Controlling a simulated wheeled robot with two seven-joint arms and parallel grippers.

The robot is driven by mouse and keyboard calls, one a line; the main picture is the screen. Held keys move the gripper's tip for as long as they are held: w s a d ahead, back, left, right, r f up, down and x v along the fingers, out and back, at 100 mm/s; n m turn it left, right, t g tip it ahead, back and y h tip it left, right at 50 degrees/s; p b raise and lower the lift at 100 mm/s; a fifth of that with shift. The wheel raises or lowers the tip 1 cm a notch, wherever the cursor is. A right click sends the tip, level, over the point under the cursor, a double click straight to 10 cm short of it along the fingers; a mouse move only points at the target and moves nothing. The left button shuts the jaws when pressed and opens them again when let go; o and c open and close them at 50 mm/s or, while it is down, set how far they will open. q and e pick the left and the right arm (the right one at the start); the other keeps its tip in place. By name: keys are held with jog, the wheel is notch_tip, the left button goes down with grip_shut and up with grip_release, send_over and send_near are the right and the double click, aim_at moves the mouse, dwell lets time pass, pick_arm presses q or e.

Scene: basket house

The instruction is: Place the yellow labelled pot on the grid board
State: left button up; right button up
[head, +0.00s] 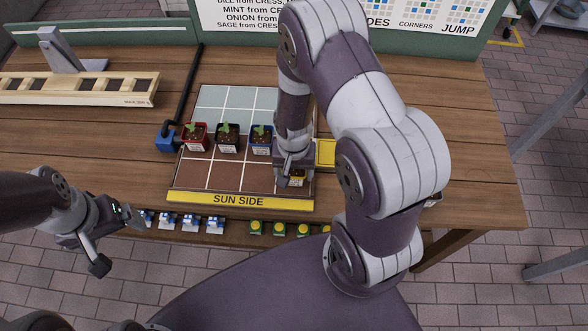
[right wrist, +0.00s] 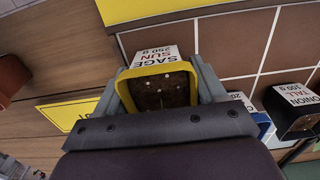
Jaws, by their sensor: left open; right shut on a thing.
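The yellow pot (head: 297,178) is at the near right corner of the grid board (head: 222,176), close to the yellow SUN SIDE strip. In the right wrist view the yellow pot (right wrist: 178,71) holds dark soil, and its white label reads SAGE SUN 250 g. My right gripper (head: 293,166) is shut on it, with a finger on either side; it also shows in the right wrist view (right wrist: 160,88). I cannot tell whether the pot's base touches the board. My left gripper (head: 118,240) is open and empty, off the table's near left edge.
Red (head: 195,138), black (head: 228,139) and blue (head: 261,141) pots with seedlings stand in a row across the board. A yellow card (head: 326,153) lies right of it. Small blue-white and yellow-green pieces line the near edge. A wooden rack (head: 80,88) stands left.

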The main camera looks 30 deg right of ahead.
jog(key=shift+w+f, duration=0.15)
jog(key=shift+f, duration=0.2)
jog(key=shift+f, duration=0.15)
jog(key=o, duration=1.2)
jog(key=shift+o, duration=0.2)
notch_tip(320, 180, up, 13)
jog(key=shift+a+f, duration=0.15)
jog(key=shift+f, duration=0.05)
jog(key=s+a+r+n+t, duration=0.1)
jog(key=s+a+r+n, duration=0.1)
jog(key=s+r+n, duration=0.2)
jog(key=shift+s+r+n, duration=0.2)
jog(key=shift+r+n, duration=0.6)
jog(key=shift+n, duration=0.4)
